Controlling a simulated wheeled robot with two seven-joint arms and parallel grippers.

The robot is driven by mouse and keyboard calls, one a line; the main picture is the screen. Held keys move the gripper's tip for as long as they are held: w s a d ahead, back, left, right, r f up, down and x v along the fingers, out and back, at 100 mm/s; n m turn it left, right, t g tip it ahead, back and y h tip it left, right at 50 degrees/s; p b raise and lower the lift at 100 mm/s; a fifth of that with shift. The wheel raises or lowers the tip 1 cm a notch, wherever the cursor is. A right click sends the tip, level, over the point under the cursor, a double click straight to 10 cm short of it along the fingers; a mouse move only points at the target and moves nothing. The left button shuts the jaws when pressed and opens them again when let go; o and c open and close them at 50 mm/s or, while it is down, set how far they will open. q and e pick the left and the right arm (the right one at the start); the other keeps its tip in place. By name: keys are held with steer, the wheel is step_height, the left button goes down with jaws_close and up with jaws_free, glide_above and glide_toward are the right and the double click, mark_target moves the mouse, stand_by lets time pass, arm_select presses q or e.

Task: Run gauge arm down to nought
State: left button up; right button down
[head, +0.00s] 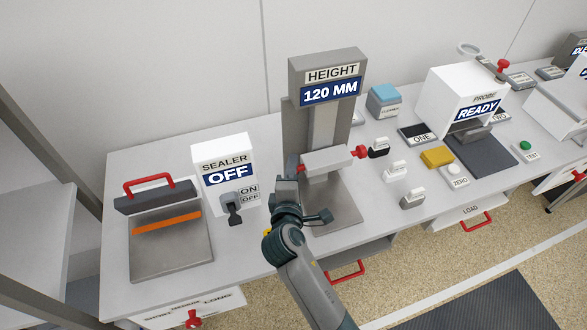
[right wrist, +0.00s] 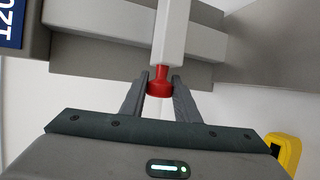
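The height gauge's post (head: 330,90) stands near the middle of the bench, and its display (head: 331,92) reads 120 MM. Its pale grey gauge arm (head: 327,161) sits partway up the post, above the grey base. A red knob (right wrist: 160,84) ends a pale bar in the right wrist view. My right gripper (right wrist: 160,90) has its two fingers on either side of this knob, seemingly touching it. In the head view my right gripper (head: 295,178) is at the gauge arm's near left end and partly hides it. My left gripper is not in view.
Left of the gauge is a sealer (head: 222,165) marked OFF, with a lever switch (head: 232,208) and a red-handled press (head: 160,190).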

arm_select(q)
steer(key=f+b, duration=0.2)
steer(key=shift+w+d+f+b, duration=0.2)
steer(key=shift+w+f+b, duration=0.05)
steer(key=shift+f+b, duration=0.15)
arm_select(e)
step_height(320, 180, down, 4)
steer(key=shift+f, duration=0.15)
steer(key=c, duration=1.4)
jaws_free()
steer(key=shift+o, duration=0.2)
